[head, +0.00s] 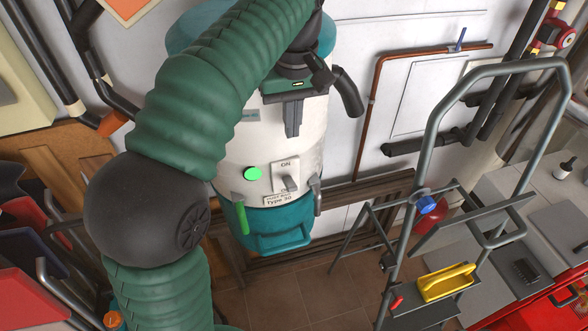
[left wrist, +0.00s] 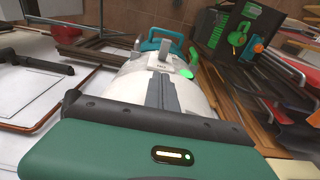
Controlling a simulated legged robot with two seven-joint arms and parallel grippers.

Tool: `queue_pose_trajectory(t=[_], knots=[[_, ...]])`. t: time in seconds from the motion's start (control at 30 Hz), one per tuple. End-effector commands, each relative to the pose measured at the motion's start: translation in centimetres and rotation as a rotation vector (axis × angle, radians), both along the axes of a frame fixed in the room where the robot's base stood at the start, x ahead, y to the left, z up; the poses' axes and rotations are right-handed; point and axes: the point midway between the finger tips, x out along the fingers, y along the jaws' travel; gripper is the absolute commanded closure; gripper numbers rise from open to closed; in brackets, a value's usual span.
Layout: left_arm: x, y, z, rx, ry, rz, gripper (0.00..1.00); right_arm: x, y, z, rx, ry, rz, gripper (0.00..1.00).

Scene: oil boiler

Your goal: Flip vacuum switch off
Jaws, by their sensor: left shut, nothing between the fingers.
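The vacuum (head: 235,140) is a white and teal canister standing upright in the middle of the head view. Its front has a white switch plate marked ON with a grey switch (head: 290,184), and a lit green light (head: 252,173) to its left. The exact lever position is hard to tell. My left gripper (head: 292,130) is shut and empty, its grey fingers pointing down above the switch, apart from it in the picture. In the left wrist view the shut fingers (left wrist: 161,78) point toward the vacuum (left wrist: 128,82) and its teal handle (left wrist: 160,42). My right gripper is not seen.
A grey stepladder (head: 433,135) stands to the right, with a yellow-handled tool (head: 446,282) on it. Copper and dark pipes run along the white wall behind. Wooden boards (head: 65,150) lean at the left. Tiled floor (head: 320,290) is clear in front of the vacuum.

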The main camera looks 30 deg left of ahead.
Motion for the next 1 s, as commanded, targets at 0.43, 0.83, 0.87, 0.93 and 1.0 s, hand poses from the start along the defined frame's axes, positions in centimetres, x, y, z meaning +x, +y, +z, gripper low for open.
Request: queue_pose_trajectory(t=[0.43,0.83,0.87,0.93,1.0], knots=[[0.3,0.7,-9.1,-0.002,0.006,0.000,1.00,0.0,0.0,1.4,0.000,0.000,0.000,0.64],[-0.8,-0.6,-12.5,-0.001,0.000,0.000,1.00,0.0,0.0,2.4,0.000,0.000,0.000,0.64],[-0.8,-0.6,-12.5,-0.001,0.000,0.000,1.00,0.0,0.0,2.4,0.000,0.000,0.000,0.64],[-0.8,-0.6,-12.5,-0.001,0.000,0.000,1.00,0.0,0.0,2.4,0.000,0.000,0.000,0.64],[-0.8,-0.6,-12.5,-0.001,0.000,0.000,1.00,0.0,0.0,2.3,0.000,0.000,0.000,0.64]])
